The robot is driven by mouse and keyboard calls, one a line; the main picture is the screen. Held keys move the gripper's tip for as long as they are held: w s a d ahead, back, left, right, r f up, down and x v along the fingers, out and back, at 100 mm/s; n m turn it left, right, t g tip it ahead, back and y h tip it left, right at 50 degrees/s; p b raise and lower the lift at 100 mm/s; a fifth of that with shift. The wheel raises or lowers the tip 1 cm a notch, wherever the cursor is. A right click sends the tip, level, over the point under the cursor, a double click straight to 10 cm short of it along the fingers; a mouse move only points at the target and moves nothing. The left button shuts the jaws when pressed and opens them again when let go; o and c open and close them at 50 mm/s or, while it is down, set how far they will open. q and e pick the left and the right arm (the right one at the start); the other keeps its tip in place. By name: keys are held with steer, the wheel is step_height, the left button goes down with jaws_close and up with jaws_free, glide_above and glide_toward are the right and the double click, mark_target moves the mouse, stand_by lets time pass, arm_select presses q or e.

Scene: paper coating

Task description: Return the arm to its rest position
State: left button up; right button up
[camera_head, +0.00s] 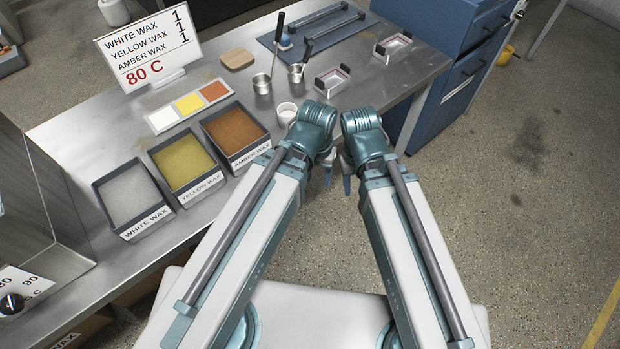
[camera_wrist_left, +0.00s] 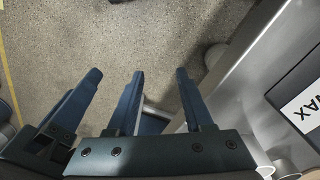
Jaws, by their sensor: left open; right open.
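My two arms reach forward from the bottom of the head view, side by side, with wrists bent down past the table's front edge. My left gripper (camera_head: 327,172) hangs beside my right gripper (camera_head: 352,183), both partly hidden by the wrists. In the left wrist view, my left gripper (camera_wrist_left: 160,88) has its dark blue fingers apart with nothing between them, floor behind. Another blue finger at the left of that view appears to belong to my right gripper. I see nothing held by the right gripper, which is open.
On the metal table (camera_head: 190,235) are white wax (camera_head: 127,190), yellow wax (camera_head: 183,163) and amber wax (camera_head: 233,134) bins, a white cup (camera_head: 287,112), metal pots, framed trays (camera_head: 332,79) and a sign (camera_head: 145,45). A blue cabinet (camera_head: 455,90) stands beyond. Floor at right is clear.

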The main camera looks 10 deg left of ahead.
arm_select(q)
steer(key=shift+s+a+r+m+g+y+p, duration=0.3)
steer(key=shift+s+a+r+m+y+p, duration=0.35)
steer(key=shift+s+a, duration=0.2)
